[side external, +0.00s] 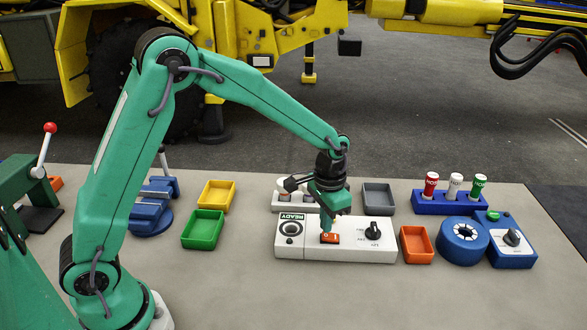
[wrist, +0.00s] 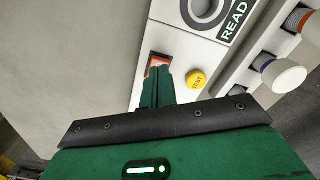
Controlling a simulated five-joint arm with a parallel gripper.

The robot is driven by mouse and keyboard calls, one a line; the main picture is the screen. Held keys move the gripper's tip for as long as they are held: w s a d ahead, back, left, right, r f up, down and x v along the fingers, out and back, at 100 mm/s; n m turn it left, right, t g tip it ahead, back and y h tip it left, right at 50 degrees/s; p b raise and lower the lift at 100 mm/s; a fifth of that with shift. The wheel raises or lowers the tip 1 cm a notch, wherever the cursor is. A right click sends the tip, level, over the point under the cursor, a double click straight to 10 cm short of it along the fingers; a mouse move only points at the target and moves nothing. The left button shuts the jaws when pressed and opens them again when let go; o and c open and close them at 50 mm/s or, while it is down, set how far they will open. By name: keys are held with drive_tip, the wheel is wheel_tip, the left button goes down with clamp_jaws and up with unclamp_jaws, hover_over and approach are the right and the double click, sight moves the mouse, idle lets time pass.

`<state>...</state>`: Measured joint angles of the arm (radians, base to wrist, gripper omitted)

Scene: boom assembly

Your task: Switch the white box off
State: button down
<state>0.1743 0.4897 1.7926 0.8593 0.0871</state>
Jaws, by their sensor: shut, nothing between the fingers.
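The white box (side external: 350,254) lies flat on the table in the side view. It carries a READY label with a round dial at its left, an orange-red rocker switch (side external: 331,238) and a black knob (side external: 373,230). In the wrist view the white box (wrist: 180,48) shows the rocker switch (wrist: 158,60) and a yellow TEST button (wrist: 196,79). My gripper (side external: 326,229) points down, shut and empty, with its tips at the rocker. In the wrist view my gripper (wrist: 160,85) covers the rocker's near part. I cannot tell whether they touch.
Behind the white box stands a low unit with white-topped knobs (wrist: 283,76). An orange tray (side external: 416,259), a blue round part (side external: 462,257) and a blue knob box (side external: 513,261) lie to the right. A grey tray (side external: 378,211) is behind. The table in front is clear.

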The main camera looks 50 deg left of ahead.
sight(323, 235)
drive_tip(key=shift+f, duration=1)
idle(1.0)
drive_tip(key=shift+r, duration=0.15)
drive_tip(key=shift+r, duration=3.4)
drive_tip(key=s+a+r+n+t, duration=0.1)
drive_tip(key=s+a+r+t, duration=0.3)
drive_tip(key=s+r, duration=0.7)
drive_tip(key=s+a+r+n+t, duration=0.1)
drive_tip(key=s+a, duration=0.3)
drive_tip(key=s, duration=0.8)
drive_tip(key=shift+r+n+t, duration=0.15)
drive_tip(key=shift+n+t, duration=0.15)
drive_tip(key=shift+n, duration=0.2)
